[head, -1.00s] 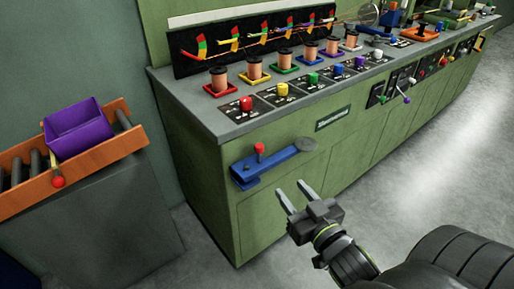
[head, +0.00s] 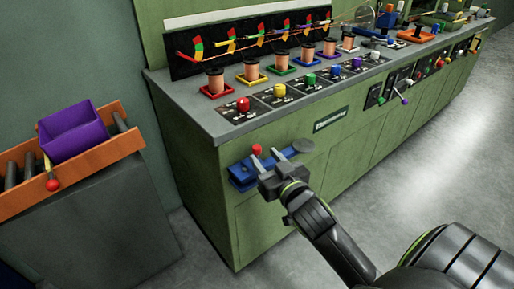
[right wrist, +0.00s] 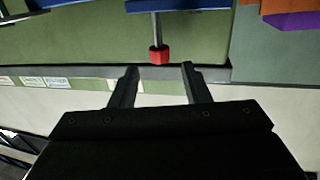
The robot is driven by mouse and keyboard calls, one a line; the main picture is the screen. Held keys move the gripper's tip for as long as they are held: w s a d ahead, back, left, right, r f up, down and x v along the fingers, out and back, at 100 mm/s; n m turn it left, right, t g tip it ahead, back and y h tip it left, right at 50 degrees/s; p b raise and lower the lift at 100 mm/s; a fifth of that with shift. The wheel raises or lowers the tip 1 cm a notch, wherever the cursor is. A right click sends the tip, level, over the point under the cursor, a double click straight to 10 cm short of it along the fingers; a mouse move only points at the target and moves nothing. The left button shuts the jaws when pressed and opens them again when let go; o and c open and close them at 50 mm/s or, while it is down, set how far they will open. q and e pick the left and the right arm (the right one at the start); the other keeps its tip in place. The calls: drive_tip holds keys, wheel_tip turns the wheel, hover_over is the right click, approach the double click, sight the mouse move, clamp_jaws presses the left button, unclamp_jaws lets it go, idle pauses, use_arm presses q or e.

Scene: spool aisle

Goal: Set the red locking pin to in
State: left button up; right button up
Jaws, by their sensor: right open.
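In the right wrist view the red pin head (right wrist: 159,56) sits at the end of a thin grey shaft, just beyond and between my fingertips. My right gripper (head: 266,158) is open and empty beside the pin, hiding part of the bracket. Its two spread fingers also show in the right wrist view (right wrist: 160,69). Whether a finger touches the pin cannot be told. My left gripper is not in view.
The green cabinet (head: 185,150) carries a panel with several coloured knobs and spools above the bracket. A purple bin (head: 75,138) sits on an orange roller rack at left. The floor at right is clear.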

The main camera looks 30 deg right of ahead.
sight(259, 150)
drive_tip(key=shift+w+d, duration=0.2)
drive_tip(key=shift+w, duration=1.2)
drive_tip(key=shift+w+d, duration=0.15)
drive_tip(key=shift+w, duration=1.2)
clamp_jaws()
